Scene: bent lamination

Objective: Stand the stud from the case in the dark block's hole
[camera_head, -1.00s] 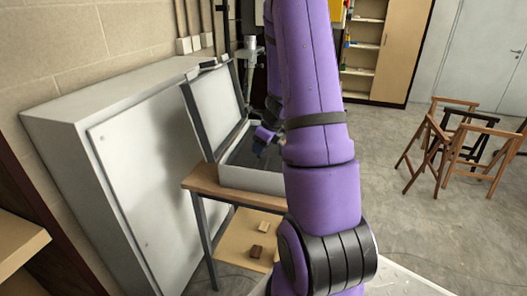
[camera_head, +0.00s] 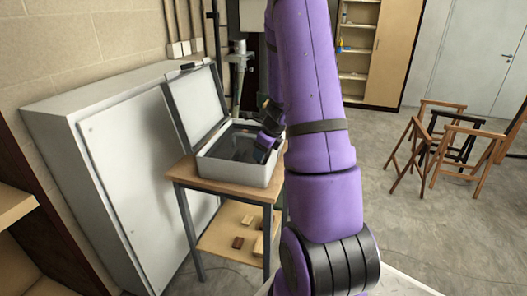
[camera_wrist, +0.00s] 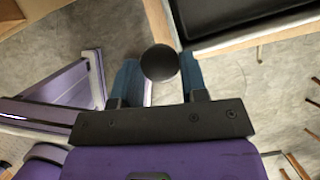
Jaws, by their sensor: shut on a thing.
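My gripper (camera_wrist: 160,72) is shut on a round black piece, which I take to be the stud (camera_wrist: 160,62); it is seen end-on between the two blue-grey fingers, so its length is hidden. In the head view my gripper (camera_head: 264,150) is at the right side of the open grey case (camera_head: 238,174), partly hidden by my arm. The wrist view shows the dark-lined case (camera_wrist: 215,38) beside the fingers and floor beneath the stud.
The case stands on a small wooden table (camera_head: 186,174), its lid (camera_head: 193,104) raised towards the grey cabinet (camera_head: 130,165). A brown block (camera_head: 237,242) and tan blocks lie on the table's lower shelf (camera_head: 215,240). Folding chairs (camera_head: 435,150) stand right, with open floor before them.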

